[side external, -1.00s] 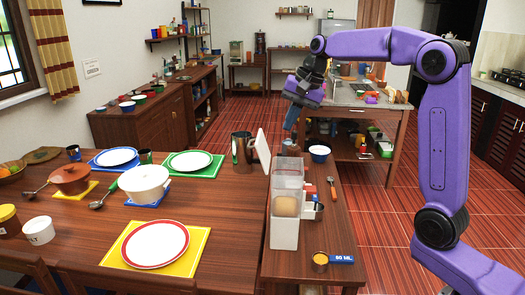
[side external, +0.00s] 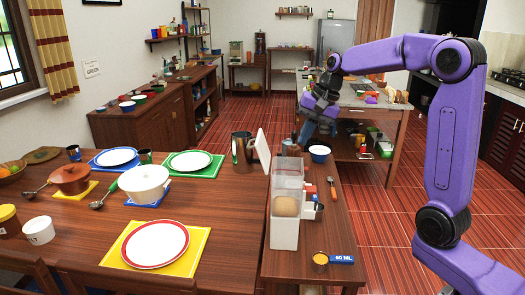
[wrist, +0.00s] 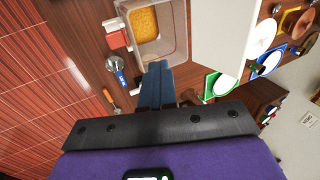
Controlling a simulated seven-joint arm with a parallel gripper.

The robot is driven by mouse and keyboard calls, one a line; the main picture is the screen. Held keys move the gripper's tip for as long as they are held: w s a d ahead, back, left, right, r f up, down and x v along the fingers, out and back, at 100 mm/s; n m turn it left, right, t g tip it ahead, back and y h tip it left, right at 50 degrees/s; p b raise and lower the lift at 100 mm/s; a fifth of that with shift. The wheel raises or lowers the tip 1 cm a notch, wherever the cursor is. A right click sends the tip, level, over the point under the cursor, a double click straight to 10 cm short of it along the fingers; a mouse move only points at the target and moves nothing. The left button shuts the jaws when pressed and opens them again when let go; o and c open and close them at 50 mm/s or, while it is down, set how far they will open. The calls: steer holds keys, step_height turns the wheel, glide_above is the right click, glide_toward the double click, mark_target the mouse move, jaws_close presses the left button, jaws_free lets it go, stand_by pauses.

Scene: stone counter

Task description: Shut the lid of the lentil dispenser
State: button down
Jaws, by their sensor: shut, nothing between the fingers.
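The lentil dispenser (side external: 284,232) is a tall clear-and-white box on the narrow wooden counter, with tan contents visible inside. Its white lid (side external: 263,149) stands raised at the far end, tilted up. In the wrist view the clear box (wrist: 181,30) is open at the top of the picture, with yellow-orange lentils (wrist: 145,22) inside and the white lid (wrist: 222,38) standing to its right. My gripper (side external: 303,138) is beyond the dispenser and to the right of the lid, apart from it. Its blue fingers (wrist: 157,68) are closed together and empty, pointing toward the box.
A blue bowl (side external: 319,155) and an orange-handled tool (side external: 332,188) lie right of the dispenser. The dining table (side external: 85,235) on the left holds plates, pots and ladles. The tiled floor is open to the right.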

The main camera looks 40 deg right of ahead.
steer(key=c, duration=1.8)
jaws_free()
steer(key=o, duration=0.4)
steer(key=shift+r, duration=0.1)
steer(key=shift+v, duration=2.45)
steer(key=s+a+f+n+g, duration=0.3)
steer(key=s+a+f+n, duration=0.4)
steer(key=s+a+n, duration=0.5)
steer(key=s+f+n, duration=0.2)
steer(key=s+n, duration=0.1)
steer(key=s, duration=0.3)
steer(key=s+d+f+n+h, duration=0.1)
steer(key=s+f+n, duration=0.2)
steer(key=s, duration=0.4)
steer(key=s+d+f+n+h, duration=0.1)
steer(key=s+f+n, duration=0.1)
steer(key=s, duration=0.5)
steer(key=shift+s+f+n, duration=0.25)
steer(key=shift+f+n, duration=0.15)
steer(key=shift+n, duration=0.4)
